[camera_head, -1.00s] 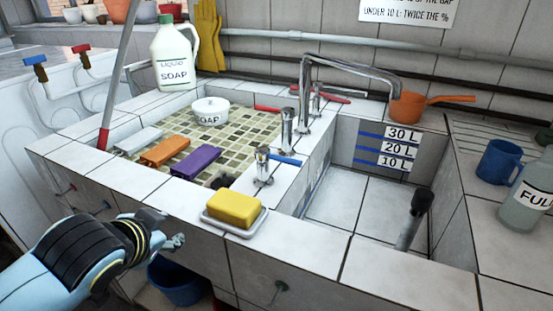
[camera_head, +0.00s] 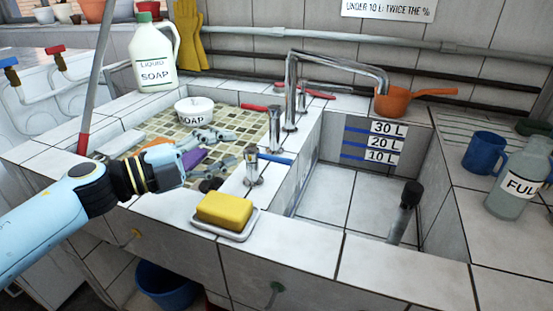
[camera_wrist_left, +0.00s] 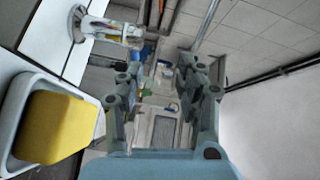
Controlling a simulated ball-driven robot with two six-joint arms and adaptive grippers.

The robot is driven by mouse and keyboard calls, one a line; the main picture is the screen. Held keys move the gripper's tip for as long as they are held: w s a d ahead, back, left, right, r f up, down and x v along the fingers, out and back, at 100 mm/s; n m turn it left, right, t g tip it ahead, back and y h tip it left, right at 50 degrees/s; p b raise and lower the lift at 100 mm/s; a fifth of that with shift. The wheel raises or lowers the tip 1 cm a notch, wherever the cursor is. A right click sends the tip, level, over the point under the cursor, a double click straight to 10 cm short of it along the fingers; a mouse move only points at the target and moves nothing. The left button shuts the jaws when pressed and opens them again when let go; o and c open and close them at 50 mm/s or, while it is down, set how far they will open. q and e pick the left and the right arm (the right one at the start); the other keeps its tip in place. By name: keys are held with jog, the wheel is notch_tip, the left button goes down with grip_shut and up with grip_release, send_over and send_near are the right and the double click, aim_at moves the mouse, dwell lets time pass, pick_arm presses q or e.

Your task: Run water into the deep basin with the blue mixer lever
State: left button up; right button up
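The blue mixer lever (camera_head: 275,158) sits on a chrome tap body (camera_head: 253,172) on the tiled divider, pointing right. A chrome tap also shows at upper left in the left wrist view (camera_wrist_left: 105,30). The deep basin (camera_head: 345,195) is at right, with 30 L, 20 L and 10 L marks on its back wall; no water shows in it. The tall chrome spout (camera_head: 335,58) reaches over its back. My left gripper (camera_head: 230,148) is open and empty over the shallow tiled basin, left of the lever and apart from it. Its spread fingers show in the left wrist view (camera_wrist_left: 160,90). My right gripper is out of view.
A yellow sponge (camera_head: 224,209) on a white dish sits on the front rim. Red levers (camera_head: 255,107) are further back. A black-topped pipe (camera_head: 405,210) stands in the deep basin. An orange scoop (camera_head: 395,103) sits behind it. A soap tub (camera_head: 195,110) stands in the shallow basin.

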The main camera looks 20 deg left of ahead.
aim_at(277, 157)
pick_arm(q)
jog(key=shift+s+d+f+m+g+h, duration=0.2)
jog(key=shift+s+f+m+g+h, duration=0.1)
jog(key=shift+f+m+g, duration=0.25)
jog(key=shift+s+d+f+m+g+h, duration=0.15)
jog(key=shift+s+f+m+g+h, duration=0.15)
jog(key=shift+f+m+g, duration=0.25)
jog(key=shift+w+d+f+g, duration=0.1)
jog(key=shift+d+g, duration=0.1)
jog(key=shift+g, duration=0.1)
jog(key=x, duration=1)
jog(key=shift+d, duration=0.2)
grip_shut()
